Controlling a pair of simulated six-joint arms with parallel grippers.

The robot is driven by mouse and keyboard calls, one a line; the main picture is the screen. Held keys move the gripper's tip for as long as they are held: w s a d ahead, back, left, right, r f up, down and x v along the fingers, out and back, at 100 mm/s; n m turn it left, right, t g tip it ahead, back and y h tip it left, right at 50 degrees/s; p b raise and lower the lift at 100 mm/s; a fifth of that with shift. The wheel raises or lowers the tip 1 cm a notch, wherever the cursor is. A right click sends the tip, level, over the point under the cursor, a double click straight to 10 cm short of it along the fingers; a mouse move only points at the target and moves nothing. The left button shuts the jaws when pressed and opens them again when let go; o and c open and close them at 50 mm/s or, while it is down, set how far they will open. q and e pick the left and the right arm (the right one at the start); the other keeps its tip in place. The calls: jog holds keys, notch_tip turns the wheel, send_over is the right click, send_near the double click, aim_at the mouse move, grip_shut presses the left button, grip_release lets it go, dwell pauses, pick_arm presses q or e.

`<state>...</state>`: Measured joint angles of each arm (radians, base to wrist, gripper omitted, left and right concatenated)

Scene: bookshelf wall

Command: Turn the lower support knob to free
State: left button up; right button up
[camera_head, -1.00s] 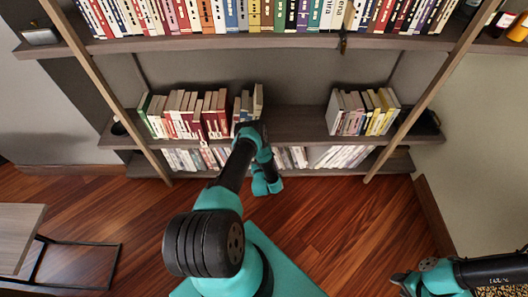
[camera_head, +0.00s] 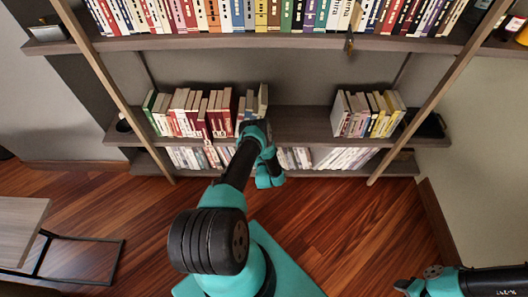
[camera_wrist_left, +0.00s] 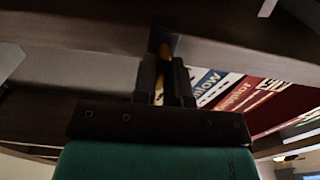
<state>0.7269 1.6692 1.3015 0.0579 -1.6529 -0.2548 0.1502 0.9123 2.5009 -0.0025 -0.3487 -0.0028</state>
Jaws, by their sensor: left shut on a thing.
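In the left wrist view, my left gripper (camera_wrist_left: 163,78) has its two dark fingers closed around a narrow yellow-orange piece, which I take to be the lower support knob (camera_wrist_left: 165,50). The knob sits by the dark edge of a shelf board (camera_wrist_left: 235,50), and most of it is hidden by the fingers. In the head view, my left arm reaches to the lower shelves, where its teal wrist hides the fingers and the knob.
Blue and red books (camera_wrist_left: 235,95) stand close to the right of the fingers. The middle shelf (camera_head: 300,122) holds books at both ends, with a bare stretch between. A brass-coloured fitting (camera_head: 349,42) hangs at the upper shelf's edge. A small table (camera_head: 20,228) stands at left.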

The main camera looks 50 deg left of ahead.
pick_arm(q)
jog(key=shift+n, duration=0.4)
grip_shut()
jog(key=n, duration=1.7)
jog(key=shift+s+a+f, duration=0.1)
jog(key=shift+s+f, duration=0.1)
jog(key=o, duration=0.7)
grip_release()
jog(key=shift+c, duration=0.2)
